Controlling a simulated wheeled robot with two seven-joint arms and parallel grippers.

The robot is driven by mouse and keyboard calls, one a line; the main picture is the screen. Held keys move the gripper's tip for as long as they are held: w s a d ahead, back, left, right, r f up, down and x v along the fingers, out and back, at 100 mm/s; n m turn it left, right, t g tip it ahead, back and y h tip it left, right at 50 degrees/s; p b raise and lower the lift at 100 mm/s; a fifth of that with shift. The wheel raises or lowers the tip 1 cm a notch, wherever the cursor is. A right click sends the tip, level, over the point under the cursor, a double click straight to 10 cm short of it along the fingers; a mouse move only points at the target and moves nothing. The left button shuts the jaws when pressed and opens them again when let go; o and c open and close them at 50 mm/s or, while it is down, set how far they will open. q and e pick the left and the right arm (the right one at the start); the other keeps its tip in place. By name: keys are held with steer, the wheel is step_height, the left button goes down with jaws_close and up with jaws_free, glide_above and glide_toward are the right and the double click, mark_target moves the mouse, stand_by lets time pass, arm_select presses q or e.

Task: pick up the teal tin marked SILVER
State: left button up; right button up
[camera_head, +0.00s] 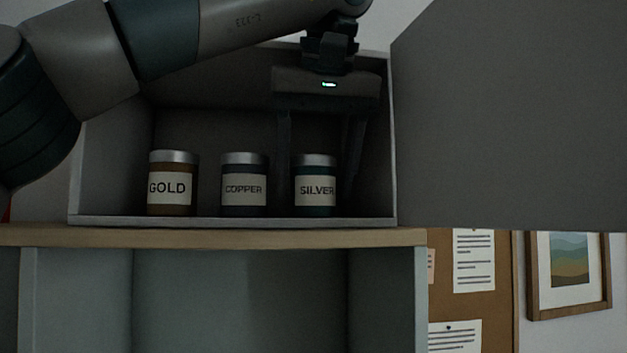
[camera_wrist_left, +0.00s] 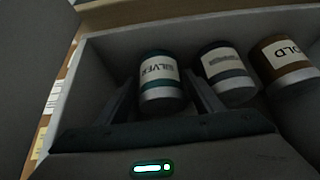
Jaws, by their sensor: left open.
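The teal tin marked SILVER (camera_head: 315,190) has a silver lid and a white label. It stands upright at the right end of a row of tins on the cabinet floor. My left gripper (camera_head: 318,180) reaches down into the cabinet from above, with one finger on each side of the SILVER tin. In the left wrist view the SILVER tin (camera_wrist_left: 160,80) sits between the two open fingers (camera_wrist_left: 163,95). I cannot tell whether either finger touches it. My right gripper is not in view.
The COPPER tin (camera_head: 244,188) stands just left of the SILVER tin, close to one finger. The GOLD tin (camera_head: 172,187) is farther left. The grey cabinet (camera_head: 235,222) has side walls, and its door (camera_head: 510,120) stands open at the right. A wooden shelf top (camera_head: 215,236) runs beneath.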

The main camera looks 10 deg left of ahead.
arm_select(q)
steer(key=shift+x, duration=1.2)
steer(key=shift+s, duration=0.1)
steer(key=c, duration=1)
